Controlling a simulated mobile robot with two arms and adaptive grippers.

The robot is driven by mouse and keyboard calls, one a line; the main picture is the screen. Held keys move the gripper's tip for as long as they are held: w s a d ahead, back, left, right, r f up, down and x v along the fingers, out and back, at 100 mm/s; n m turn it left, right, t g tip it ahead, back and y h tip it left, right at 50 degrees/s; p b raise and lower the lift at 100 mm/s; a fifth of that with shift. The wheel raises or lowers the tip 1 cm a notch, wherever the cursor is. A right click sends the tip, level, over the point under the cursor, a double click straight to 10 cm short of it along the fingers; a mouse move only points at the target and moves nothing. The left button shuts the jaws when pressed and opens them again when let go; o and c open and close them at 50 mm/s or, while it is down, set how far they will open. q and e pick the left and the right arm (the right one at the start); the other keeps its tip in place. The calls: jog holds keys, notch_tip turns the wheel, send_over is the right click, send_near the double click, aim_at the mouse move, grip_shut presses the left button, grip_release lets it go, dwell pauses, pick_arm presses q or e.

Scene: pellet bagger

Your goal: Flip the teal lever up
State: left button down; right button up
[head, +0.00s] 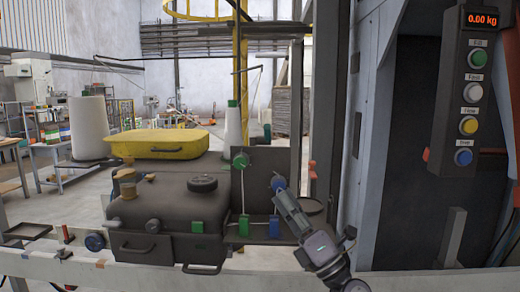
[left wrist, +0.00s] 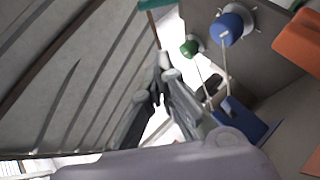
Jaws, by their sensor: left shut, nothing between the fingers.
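My left gripper (head: 279,190) reaches in from the lower right in the head view. Its fingers are shut and empty, with the tips close to a blue knob (head: 277,183) on a dark upright panel. In the left wrist view the fingertips (left wrist: 165,75) are together, and the blue knob (left wrist: 230,25) is above and right of them. A teal strip (left wrist: 157,4) shows at the top edge of that view. I cannot tell whether it is the teal lever, and no lever is clearly identifiable. My right gripper is not in view.
A green knob (head: 240,160), a green block (head: 244,225) and a blue block (head: 275,227) are by the panel. A dark case (head: 165,205) stands left, a yellow case (head: 158,142) behind it. A button box (head: 468,90) reads 0.00 kg at right.

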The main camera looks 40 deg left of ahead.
pick_arm(q)
jog(key=shift+d, duration=0.25)
jog(key=shift+a+r, duration=0.1)
jog(key=shift+r, duration=0.05)
jog(key=w+d+r+p+x, duration=0.1)
jog(key=p+x, duration=0.4)
jog(key=x, duration=0.7)
jog(key=shift+w+r, duration=0.35)
jog(key=shift+w, duration=0.2)
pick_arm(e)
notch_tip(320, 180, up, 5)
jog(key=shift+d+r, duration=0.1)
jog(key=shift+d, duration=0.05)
